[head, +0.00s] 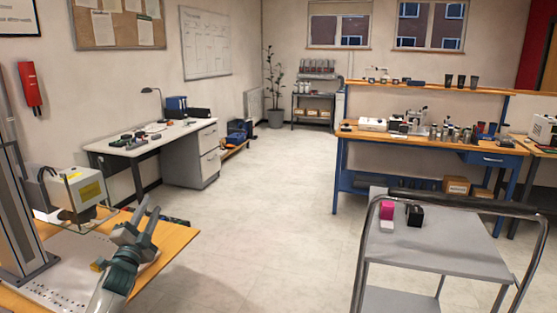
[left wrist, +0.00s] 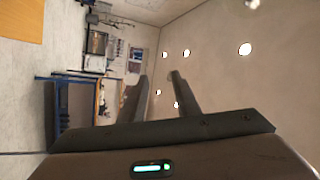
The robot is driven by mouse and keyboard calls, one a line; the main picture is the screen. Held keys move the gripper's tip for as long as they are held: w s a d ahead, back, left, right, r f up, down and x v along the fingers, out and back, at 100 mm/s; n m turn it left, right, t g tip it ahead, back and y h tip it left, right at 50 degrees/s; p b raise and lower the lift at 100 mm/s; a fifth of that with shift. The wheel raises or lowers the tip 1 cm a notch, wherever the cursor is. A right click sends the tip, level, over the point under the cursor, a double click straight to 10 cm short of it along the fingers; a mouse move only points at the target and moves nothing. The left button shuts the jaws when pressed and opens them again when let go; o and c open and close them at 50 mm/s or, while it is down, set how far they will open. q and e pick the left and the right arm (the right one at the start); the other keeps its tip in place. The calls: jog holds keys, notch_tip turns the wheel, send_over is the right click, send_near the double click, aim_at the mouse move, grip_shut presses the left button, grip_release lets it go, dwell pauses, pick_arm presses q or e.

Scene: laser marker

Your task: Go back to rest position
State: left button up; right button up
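My right gripper is in neither view. The laser marker head (head: 80,188) hangs on its column to the left of my left gripper, apart from it.
A grey cart (head: 445,246) with a pink-and-white item (head: 387,216) and a black box (head: 415,215) stands at the right. A desk (head: 150,140) stands against the left wall and a blue bench (head: 430,145) at the back. The floor (head: 255,220) between is clear.

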pick_arm(q)
jog(key=a+f+n+g+y, duration=0.2)
jog(key=a+f+n+g, duration=0.15)
jog(key=f+n, duration=0.6)
jog(key=s+d+f+g, duration=0.25)
jog(key=s+f, duration=0.35)
jog(key=f, duration=0.5)
jog(key=s+d+f+n+g+h, duration=0.1)
jog(key=s+d+f, duration=0.35)
jog(key=f, duration=0.65)
jog(key=s+d+f+g, duration=0.25)
jog(key=s+f, duration=0.35)
jog(key=f, duration=0.5)
jog(key=s+d+f+g, duration=0.2)
jog(key=s+d+f, duration=0.2)
jog(key=s+f, duration=0.4)
jog(key=s+d+f+g+h, duration=0.1)
jog(key=s+d+f, duration=0.4)
jog(key=s, duration=1.5)
jog(key=s+d+f+g, duration=0.3)
jog(key=s+d+f, duration=0.1)
jog(key=s+f, duration=0.8)
jog(key=shift+s+d+f+g+h, duration=0.2)
jog(key=shift+s+f+g+h, duration=0.2)
jog(key=shift+s, duration=0.7)
jog(key=shift+a+n, duration=0.1)
jog(key=shift+n, duration=0.25)
